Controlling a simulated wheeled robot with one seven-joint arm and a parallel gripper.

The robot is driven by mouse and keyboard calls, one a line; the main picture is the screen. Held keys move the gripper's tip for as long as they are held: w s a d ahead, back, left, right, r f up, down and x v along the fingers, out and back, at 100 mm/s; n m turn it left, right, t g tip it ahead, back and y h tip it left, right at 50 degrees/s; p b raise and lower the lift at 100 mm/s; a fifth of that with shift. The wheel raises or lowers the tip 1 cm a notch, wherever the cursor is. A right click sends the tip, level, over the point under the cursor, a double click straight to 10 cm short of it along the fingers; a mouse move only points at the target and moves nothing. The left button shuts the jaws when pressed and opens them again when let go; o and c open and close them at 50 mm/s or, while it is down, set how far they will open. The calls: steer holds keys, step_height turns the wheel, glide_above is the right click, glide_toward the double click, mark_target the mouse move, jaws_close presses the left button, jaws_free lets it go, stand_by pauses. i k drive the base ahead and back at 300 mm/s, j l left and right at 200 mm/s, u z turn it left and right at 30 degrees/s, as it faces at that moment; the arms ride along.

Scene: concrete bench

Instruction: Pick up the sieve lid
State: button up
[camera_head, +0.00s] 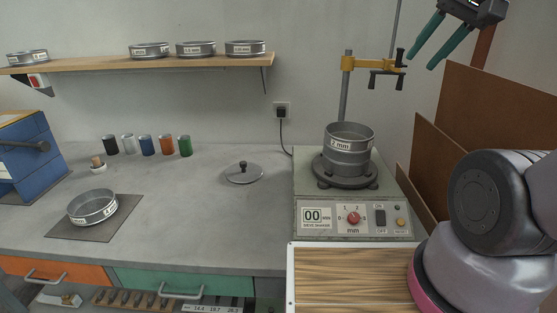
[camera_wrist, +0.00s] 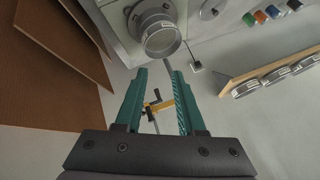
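The sieve lid (camera_head: 243,173) is a round grey metal disc with a dark knob on top. It lies flat on the concrete bench, left of the sieve shaker, in the head view. It also shows small at the top edge of the wrist view (camera_wrist: 212,8). My gripper (camera_head: 422,59) is raised at the upper right of the head view, beside the shaker's clamp and far from the lid. Its two teal fingers stand apart with nothing between them. In the wrist view the gripper (camera_wrist: 157,78) is also open, with the clamp seen beyond the fingers.
The sieve shaker (camera_head: 352,217) carries stacked sieves (camera_head: 348,150) under a rod with a yellow clamp (camera_head: 372,64). A sieve (camera_head: 92,207) lies on a dark mat at left. Several coloured jars (camera_head: 147,145) stand behind. A shelf (camera_head: 140,64) holds more sieves. The bench around the lid is clear.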

mark_target(244, 172)
steer(key=j+u, duration=0.2)
steer(key=j, duration=0.7)
steer(key=i+j+u, duration=0.2)
steer(key=j, duration=0.75)
steer(key=k, duration=0.1)
